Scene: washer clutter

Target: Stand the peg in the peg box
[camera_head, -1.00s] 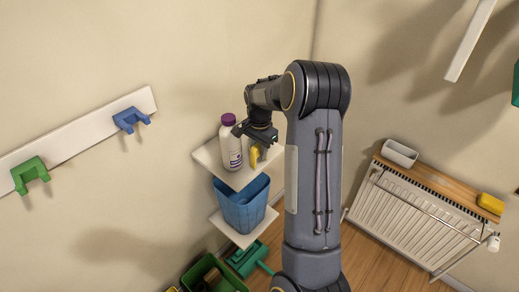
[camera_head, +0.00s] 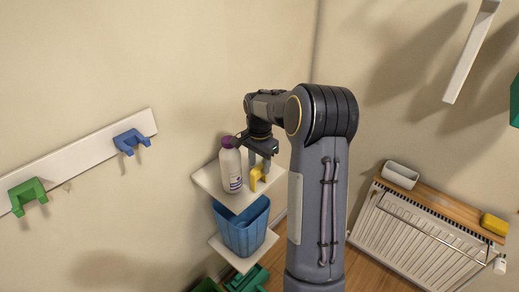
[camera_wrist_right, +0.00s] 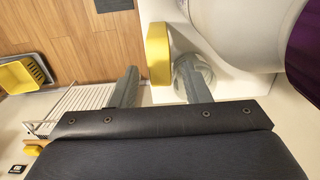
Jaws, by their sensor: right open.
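A yellow piece (camera_head: 258,178), which looks like the peg, stands on the upper white shelf (camera_head: 238,201) beside a bottle. In the right wrist view the yellow piece (camera_wrist_right: 158,54) shows ahead of the gap between my fingers. My right gripper (camera_head: 262,165) is open, its fingers pointing down close to the yellow piece; I cannot tell whether they touch it. Both fingers show in the right wrist view (camera_wrist_right: 158,86). I cannot tell which container is the peg box: a white open box (camera_head: 400,175) sits on the wooden ledge at right. My left gripper is out of view.
A white bottle (camera_head: 231,170) with a purple cap stands close left of my gripper. A round clear thing (camera_wrist_right: 188,72) is by one finger. A blue basket (camera_head: 242,230) is on the lower shelf. A yellow block (camera_head: 494,223) lies on the ledge. Blue and green hooks are on the wall.

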